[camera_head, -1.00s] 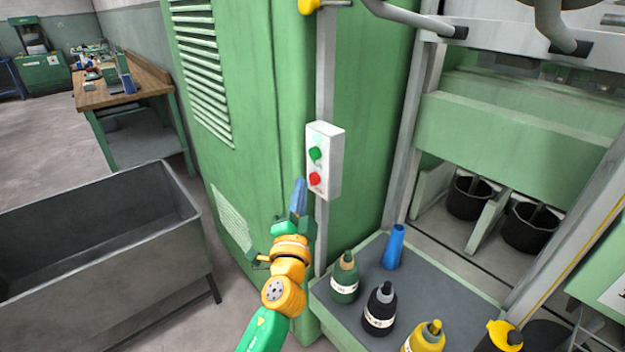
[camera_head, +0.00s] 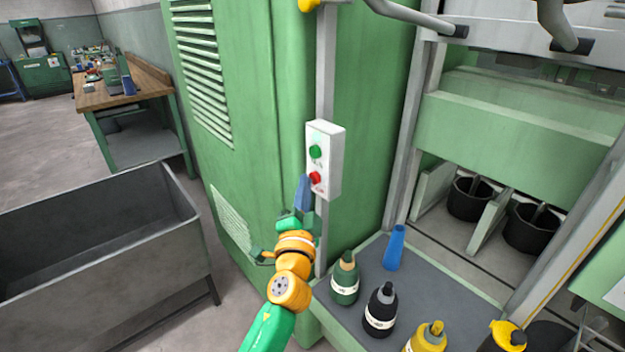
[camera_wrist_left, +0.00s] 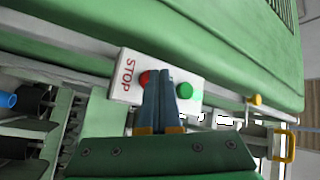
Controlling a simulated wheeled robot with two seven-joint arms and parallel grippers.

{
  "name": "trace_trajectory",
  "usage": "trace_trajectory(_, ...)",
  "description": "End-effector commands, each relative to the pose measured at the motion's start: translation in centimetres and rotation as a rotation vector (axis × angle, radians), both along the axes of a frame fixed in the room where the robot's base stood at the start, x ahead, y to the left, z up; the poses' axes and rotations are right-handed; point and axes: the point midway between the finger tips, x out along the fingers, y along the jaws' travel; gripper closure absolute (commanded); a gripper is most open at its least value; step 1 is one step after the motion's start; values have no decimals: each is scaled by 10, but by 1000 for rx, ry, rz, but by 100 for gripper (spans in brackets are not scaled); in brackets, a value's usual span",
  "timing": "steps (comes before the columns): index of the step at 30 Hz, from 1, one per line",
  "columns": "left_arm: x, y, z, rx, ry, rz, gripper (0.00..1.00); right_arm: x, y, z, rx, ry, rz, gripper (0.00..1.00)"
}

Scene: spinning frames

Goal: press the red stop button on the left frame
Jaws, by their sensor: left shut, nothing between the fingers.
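A white button box (camera_head: 325,160) is fixed to a grey post on the green machine frame. It carries a green button (camera_head: 315,151) above a red stop button (camera_head: 315,177). My left gripper (camera_head: 303,182) is shut and empty, its blue fingertips just left of the red button in the head view. In the left wrist view the closed fingers (camera_wrist_left: 165,76) partly cover the red button (camera_wrist_left: 146,78), beside the word STOP; the green button (camera_wrist_left: 184,90) shows to their right. I cannot tell whether the tips touch the button. My right gripper is not in view.
A grey shelf (camera_head: 455,290) below the box holds several bottles and a blue cylinder (camera_head: 394,247). A grey metal bin (camera_head: 100,270) stands at the left. Grey pipes (camera_head: 415,20) hang at the upper right.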

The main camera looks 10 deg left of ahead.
Motion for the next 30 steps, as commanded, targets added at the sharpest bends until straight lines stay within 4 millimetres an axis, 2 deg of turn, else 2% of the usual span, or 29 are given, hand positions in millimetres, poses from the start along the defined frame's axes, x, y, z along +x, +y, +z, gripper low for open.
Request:
trace_trajectory(19, 6, -5, 0, 0, -1, 0, 100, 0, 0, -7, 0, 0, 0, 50)
trace_trajectory(30, 5, -4, 1, 1, 0, 0, 100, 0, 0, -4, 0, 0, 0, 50)
